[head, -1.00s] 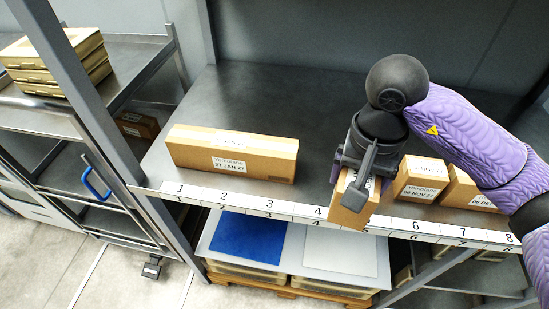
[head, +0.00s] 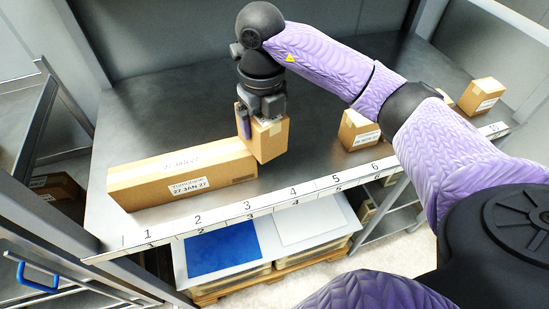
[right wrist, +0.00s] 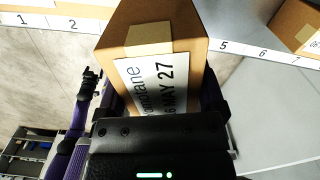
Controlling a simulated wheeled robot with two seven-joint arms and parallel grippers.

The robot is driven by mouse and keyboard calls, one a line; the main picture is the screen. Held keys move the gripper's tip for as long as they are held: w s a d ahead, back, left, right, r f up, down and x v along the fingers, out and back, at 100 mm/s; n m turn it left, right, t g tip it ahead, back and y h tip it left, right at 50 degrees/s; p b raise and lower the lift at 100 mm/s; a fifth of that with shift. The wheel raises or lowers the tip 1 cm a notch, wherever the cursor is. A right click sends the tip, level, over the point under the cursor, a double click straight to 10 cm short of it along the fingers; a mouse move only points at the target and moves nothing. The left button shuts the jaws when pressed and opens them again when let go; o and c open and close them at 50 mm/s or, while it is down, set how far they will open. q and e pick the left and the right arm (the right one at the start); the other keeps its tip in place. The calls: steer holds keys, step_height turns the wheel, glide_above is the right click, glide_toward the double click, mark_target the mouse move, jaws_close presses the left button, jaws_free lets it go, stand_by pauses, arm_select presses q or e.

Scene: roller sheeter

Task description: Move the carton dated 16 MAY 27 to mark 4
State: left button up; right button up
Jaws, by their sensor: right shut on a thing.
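My right gripper (head: 262,118) is shut on a small brown carton (head: 268,142) above the shelf (head: 310,160), behind marks 3 and 4 (head: 293,191). In the right wrist view the carton (right wrist: 153,45) fills the middle, its white label ending in "6 MAY 27"; the first digit is hidden. The carton hides marks 3 and 4 there. I cannot tell whether its base touches the shelf. A purple arm with a black end, seemingly my left gripper (right wrist: 90,85), shows at the left of the right wrist view; its jaws are too small to read.
A long carton dated 27 JAN 27 (head: 180,177) lies behind marks 1 to 3, close to the left of the held carton. Another carton (head: 359,131) stands right, behind marks 5 and 6, with bare shelf between. A further carton (head: 484,95) stands far right.

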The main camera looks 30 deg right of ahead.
steer(key=m, duration=0.2)
steer(key=d+m, duration=0.1)
steer(key=m, duration=0.4)
steer(key=shift+w+d, duration=0.3)
steer(key=shift+w, duration=0.1)
steer(key=m, duration=0.3)
steer(key=shift+w+d+f+m, duration=0.1)
steer(key=shift+w+d+m, duration=0.1)
steer(key=shift+d+m, duration=0.2)
steer(key=f+m, duration=0.3)
steer(key=d+f+m+b, duration=0.1)
steer(key=f+m, duration=0.3)
steer(key=d+f+m+b, duration=0.1)
steer(key=f+m, duration=0.2)
steer(key=shift+w+d+f+m, duration=0.1)
steer(key=shift+w+f+m, duration=0.2)
steer(key=shift+w, duration=0.1)
steer(key=shift+r, duration=0.1)
